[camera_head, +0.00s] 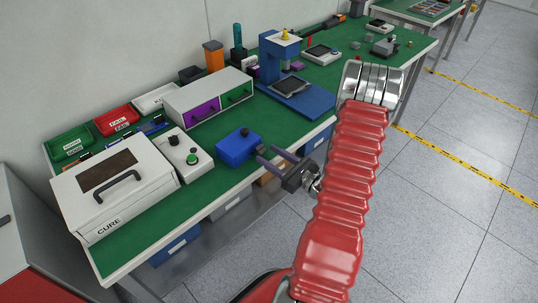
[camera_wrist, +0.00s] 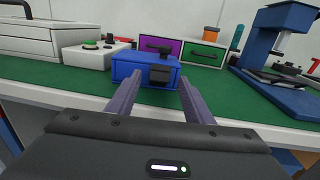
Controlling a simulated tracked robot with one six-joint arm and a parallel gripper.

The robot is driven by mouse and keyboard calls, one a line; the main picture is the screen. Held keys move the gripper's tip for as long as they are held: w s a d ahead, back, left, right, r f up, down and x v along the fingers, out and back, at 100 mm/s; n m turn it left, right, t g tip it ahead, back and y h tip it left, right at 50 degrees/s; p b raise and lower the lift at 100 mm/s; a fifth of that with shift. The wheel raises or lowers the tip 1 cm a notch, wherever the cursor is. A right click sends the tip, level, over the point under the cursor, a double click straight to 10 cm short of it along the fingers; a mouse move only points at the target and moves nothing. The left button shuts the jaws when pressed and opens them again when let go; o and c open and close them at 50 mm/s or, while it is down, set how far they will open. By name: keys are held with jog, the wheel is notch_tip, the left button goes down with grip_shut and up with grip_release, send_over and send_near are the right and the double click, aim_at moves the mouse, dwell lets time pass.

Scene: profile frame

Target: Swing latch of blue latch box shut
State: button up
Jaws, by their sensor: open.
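The blue latch box (camera_head: 235,149) sits near the front edge of the green bench top. In the wrist view the blue box (camera_wrist: 132,69) is straight ahead, with a black knob on its lid. A dark latch piece (camera_wrist: 160,74) shows at the middle of its front face; its exact angle is hard to tell. My gripper (camera_head: 265,153) is open and empty, just in front of the box. In the wrist view the fingers of my gripper (camera_wrist: 159,82) point at the box, one on either side of the latch. I cannot tell whether they touch the box.
A white control box with a green button (camera_head: 190,153) and the white CURE box (camera_head: 118,185) stand to the left. A drawer unit (camera_head: 210,97) is behind. A blue press (camera_head: 290,85) stands to the right. Some green bench surface around the box is clear.

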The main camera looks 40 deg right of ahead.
jog(key=shift+w+a, duration=0.1)
jog(key=shift+w, duration=0.45)
jog(key=shift+c, duration=0.5)
jog(key=c, duration=0.9)
jog(key=shift+c, duration=0.2)
